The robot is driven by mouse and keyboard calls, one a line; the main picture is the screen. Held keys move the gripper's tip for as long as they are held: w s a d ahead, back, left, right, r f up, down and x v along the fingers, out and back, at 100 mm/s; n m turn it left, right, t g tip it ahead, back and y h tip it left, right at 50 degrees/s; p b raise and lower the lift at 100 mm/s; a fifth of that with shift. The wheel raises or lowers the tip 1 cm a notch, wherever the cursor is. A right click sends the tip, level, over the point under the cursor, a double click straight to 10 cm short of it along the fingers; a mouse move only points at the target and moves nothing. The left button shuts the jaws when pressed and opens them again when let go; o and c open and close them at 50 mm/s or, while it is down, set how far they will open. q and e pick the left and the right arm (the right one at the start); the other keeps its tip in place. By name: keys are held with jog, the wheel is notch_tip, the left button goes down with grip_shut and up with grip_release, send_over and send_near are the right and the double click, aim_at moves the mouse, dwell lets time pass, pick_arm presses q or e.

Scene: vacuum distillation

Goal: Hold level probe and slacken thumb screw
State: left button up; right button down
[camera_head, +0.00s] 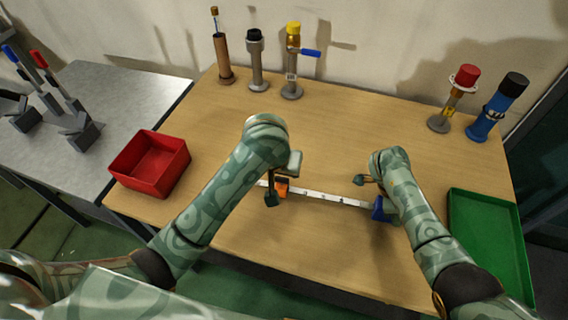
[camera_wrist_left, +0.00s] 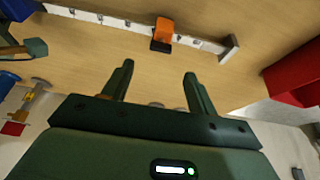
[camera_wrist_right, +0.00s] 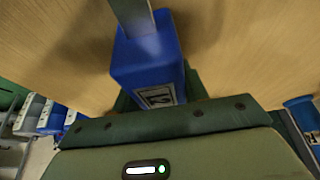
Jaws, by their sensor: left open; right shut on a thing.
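A long pale bar with marks (camera_head: 325,197), which looks like the level probe, lies across the middle of the table area. Its right end has a blue block (camera_head: 378,210), large in the right wrist view (camera_wrist_right: 148,70). My right gripper (camera_wrist_right: 158,98) is shut on this blue block; its fingers are mostly hidden behind it. An orange piece (camera_head: 282,187) sits around the bar toward its left end, with a dark part below it in the left wrist view (camera_wrist_left: 162,36). I cannot make out a thumb screw. My left gripper (camera_wrist_left: 158,70) is open and empty, its fingertips apart from the orange piece.
A red tray (camera_head: 118,168) stands at the left, a green tray (camera_head: 456,235) at the right edge. Several upright fittings, including a yellow-topped one (camera_head: 292,75) and a blue one (camera_head: 490,115), stand along the back. The table between them and the bar is clear.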

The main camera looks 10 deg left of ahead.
pick_arm(q)
jog(key=shift+v, duration=1.85)
pick_arm(e)
jog(key=c, duration=0.7)
grip_release()
jog(key=v, duration=1.2)
